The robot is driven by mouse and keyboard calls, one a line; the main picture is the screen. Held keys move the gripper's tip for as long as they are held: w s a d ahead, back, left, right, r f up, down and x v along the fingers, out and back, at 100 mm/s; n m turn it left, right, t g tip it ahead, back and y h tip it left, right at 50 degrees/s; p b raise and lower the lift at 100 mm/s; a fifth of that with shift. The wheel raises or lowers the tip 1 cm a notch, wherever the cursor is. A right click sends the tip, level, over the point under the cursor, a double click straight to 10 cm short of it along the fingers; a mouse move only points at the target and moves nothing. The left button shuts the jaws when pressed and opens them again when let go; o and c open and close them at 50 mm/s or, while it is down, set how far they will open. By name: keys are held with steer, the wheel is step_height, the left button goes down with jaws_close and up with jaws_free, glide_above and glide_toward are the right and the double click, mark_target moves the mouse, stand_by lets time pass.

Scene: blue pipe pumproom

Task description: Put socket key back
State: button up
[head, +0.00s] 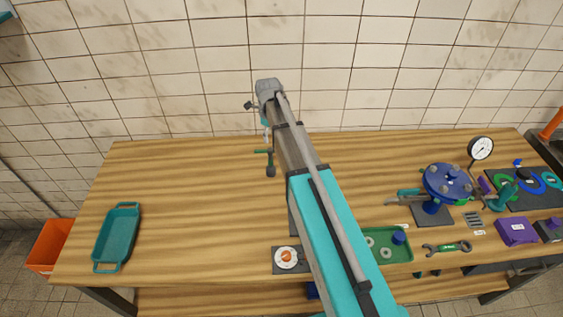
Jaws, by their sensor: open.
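My arm reaches up across the middle of the head view. Its end bends down over the back of the bench, where my gripper (266,134) shows small and partly hidden by my arm. It appears open. Just below it is a small tool with a green crossbar and a dark lower end (270,168), which looks like the socket key. I cannot tell whether it touches the gripper or the bench.
A teal tray (117,237) sits at left on the wooden bench (190,200). To the right are a green tray (401,256), a wrench (447,248), a blue flanged pump part (447,183), a gauge (481,148) and a purple box (516,231). The bench's left middle is clear.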

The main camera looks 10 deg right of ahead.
steer(key=s+n, duration=2.2)
steer(key=n, duration=0.5)
steer(key=shift+s+d, duration=0.2)
steer(key=shift+s, duration=0.2)
